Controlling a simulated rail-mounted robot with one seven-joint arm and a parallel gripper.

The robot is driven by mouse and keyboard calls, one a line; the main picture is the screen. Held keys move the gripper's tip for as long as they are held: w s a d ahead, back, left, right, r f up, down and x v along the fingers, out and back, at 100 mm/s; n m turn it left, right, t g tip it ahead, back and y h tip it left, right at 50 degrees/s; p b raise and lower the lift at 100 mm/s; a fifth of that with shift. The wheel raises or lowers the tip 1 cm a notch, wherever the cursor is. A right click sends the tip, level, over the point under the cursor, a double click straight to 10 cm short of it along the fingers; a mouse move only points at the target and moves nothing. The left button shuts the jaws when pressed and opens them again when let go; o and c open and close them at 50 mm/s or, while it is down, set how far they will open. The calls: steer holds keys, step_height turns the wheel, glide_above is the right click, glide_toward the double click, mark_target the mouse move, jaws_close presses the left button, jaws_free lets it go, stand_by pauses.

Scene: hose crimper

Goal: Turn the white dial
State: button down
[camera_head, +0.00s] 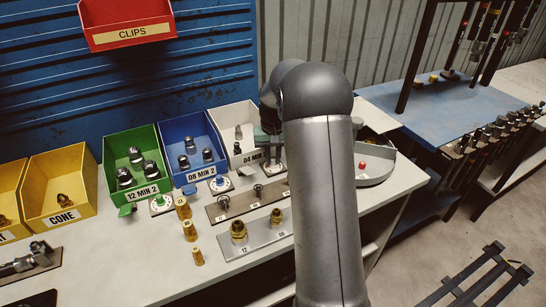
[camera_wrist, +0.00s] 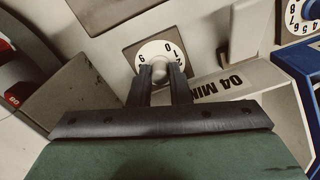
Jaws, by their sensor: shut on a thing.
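The white dial (camera_wrist: 172,48) sits on a square plate in the wrist view, with black numbers round its face and a small light knob in the middle. My gripper (camera_wrist: 160,80) is shut on that knob, one dark finger on each side. The fingers and green gripper body hide the lower part of the dial. In the head view my gripper (camera_head: 272,154) is beside the white bin (camera_head: 236,122) labelled "04 MIN", and my arm hides much of the area around it.
A blue bin (camera_head: 190,142) and a green bin (camera_head: 135,160) stand to the left, with dials in front of them (camera_head: 219,183) (camera_head: 160,204). Plates with fittings (camera_head: 248,234) and loose brass pieces (camera_head: 190,230) lie in front. A grey tray with a red button (camera_head: 362,165) is at the right.

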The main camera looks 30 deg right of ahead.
mark_target(273, 159)
steer(key=shift+n, duration=0.4)
steer(key=c, duration=1.3)
jaws_free()
steer(key=shift+c, duration=0.2)
step_height(273, 159, up, 18)
steer(key=shift+f, duration=0.25)
